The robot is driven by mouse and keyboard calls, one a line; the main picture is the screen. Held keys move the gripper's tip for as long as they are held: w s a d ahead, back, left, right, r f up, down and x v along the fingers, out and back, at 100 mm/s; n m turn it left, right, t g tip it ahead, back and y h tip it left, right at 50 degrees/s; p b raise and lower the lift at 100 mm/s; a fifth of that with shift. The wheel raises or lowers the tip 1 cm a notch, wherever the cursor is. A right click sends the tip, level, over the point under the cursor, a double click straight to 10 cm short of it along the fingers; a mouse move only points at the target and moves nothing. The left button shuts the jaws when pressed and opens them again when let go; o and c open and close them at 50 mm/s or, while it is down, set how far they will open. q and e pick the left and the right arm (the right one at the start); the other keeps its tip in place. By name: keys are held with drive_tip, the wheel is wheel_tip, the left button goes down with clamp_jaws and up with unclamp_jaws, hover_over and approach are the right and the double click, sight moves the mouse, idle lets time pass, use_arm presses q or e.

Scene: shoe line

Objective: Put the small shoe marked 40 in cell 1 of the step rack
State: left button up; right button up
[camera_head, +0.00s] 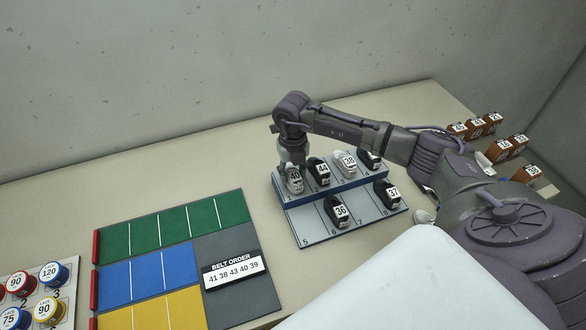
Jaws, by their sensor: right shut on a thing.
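The small white shoe marked 40 (294,181) is at the left end of the upper step of the step rack (317,227), where cell 1 would be. My right gripper (293,165) comes down over it from above and is shut on it. The fingers hide the shoe's upper part. I cannot tell whether its sole touches the step. My left gripper is not in view.
On the upper step stand a black shoe marked 44 (319,171), a white shoe (345,164) and another black shoe (369,160). Below are black shoes marked 36 (337,211) and 37 (387,194). Cells 5 and 7 look empty. A coloured board (147,270) lies left.

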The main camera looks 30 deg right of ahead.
sight(293, 171)
drive_tip(key=shift+f, duration=0.1)
drive_tip(key=shift+f, duration=0.1)
drive_tip(key=o, duration=1.1)
drive_tip(key=shift+o, duration=0.2)
drive_tip(key=shift+r, duration=0.3)
wheel_tip(293, 171, up, 12)
drive_tip(key=b, duration=0.3)
drive_tip(key=shift+b, duration=0.3)
drive_tip(key=shift+s+f, duration=0.1)
drive_tip(key=shift+f, duration=0.1)
